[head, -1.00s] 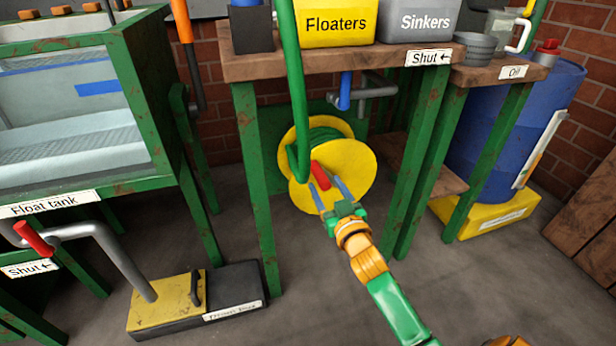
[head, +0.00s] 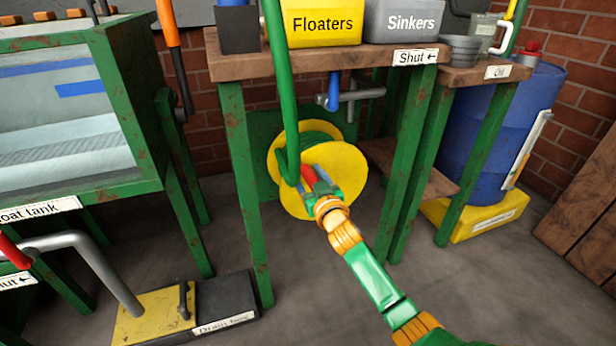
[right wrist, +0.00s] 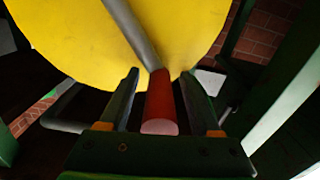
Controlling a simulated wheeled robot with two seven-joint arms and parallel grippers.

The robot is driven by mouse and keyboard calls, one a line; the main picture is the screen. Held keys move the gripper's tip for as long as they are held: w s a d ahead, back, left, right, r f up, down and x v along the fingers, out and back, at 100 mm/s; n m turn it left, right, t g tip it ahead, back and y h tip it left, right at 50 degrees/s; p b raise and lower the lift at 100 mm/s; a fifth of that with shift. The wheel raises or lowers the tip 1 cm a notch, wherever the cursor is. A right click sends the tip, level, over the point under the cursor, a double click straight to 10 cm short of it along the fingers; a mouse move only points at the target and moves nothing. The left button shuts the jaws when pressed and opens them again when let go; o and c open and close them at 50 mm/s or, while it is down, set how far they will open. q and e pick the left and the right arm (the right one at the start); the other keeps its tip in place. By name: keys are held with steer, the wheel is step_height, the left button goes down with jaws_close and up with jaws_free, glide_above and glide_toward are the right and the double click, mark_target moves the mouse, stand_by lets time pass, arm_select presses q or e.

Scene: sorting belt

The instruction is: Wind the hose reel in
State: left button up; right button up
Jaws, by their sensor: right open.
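The yellow hose reel (head: 345,165) stands under the wooden bench, with the green hose (head: 279,85) wound on its hub and rising from its left side. Its red crank handle (head: 308,174) sticks out from the front disc. My right gripper (head: 312,180) is at the handle. In the right wrist view the red handle (right wrist: 160,103) lies between the two open fingers (right wrist: 157,88), with a gap visible on each side. A grey crank arm (right wrist: 132,32) runs from the handle across the yellow disc. My left gripper is not in view.
Green bench legs (head: 243,190) stand left and right of the reel. The float tank (head: 65,110) is at the left, with a drain box (head: 225,301) on the floor. A blue drum (head: 495,135) stands at the right. Yellow (head: 323,35) and grey bins (head: 402,22) sit above.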

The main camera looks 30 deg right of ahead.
jaws_close()
steer(key=shift+a, duration=0.1)
stand_by(1.3)
